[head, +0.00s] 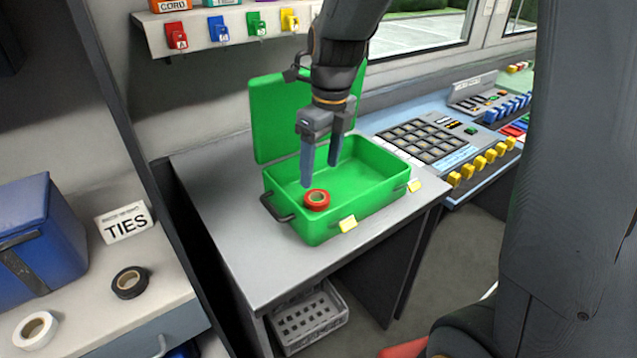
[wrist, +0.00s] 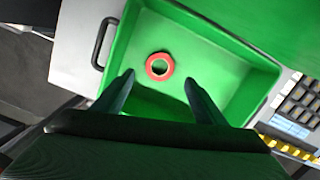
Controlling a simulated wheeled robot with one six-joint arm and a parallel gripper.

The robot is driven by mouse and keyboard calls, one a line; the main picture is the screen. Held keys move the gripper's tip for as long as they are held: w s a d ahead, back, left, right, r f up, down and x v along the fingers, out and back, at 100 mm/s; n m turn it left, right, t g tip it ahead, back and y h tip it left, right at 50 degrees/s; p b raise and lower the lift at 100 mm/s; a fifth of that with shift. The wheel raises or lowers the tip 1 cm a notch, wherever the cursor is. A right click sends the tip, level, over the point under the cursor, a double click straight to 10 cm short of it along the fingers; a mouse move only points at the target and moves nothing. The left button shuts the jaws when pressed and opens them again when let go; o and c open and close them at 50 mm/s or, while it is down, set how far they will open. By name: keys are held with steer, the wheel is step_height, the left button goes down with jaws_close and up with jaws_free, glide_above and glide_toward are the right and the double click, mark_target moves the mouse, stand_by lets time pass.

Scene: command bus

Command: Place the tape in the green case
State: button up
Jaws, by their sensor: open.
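A red roll of tape (head: 317,199) lies inside the open green case (head: 375,208), near its left front corner in the head view. The tape also shows in the wrist view (wrist: 160,66), lying on the floor of the green case (wrist: 215,95). The case stands on a grey table with its lid raised at the back. My gripper (head: 321,172) is above the case, fingers pointing down and apart, with nothing between them. In the wrist view the tape appears beyond the two fingertips (wrist: 158,80), clear of both.
A black tape roll (head: 129,282) and a white tape roll (head: 35,333) lie on the left counter, near a TIES sign (head: 125,222) and a blue box (head: 40,240). A control console (head: 430,140) stands to the right. The grey table (head: 225,225) is clear left of the case.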

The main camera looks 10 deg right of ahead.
steer(key=shift+s+d+r, duration=0.1)
steer(key=shift+s+r, duration=0.05)
steer(key=shift+r, duration=0.95)
steer(key=shift+s+d+r, duration=0.1)
steer(key=shift+r, duration=0.95)
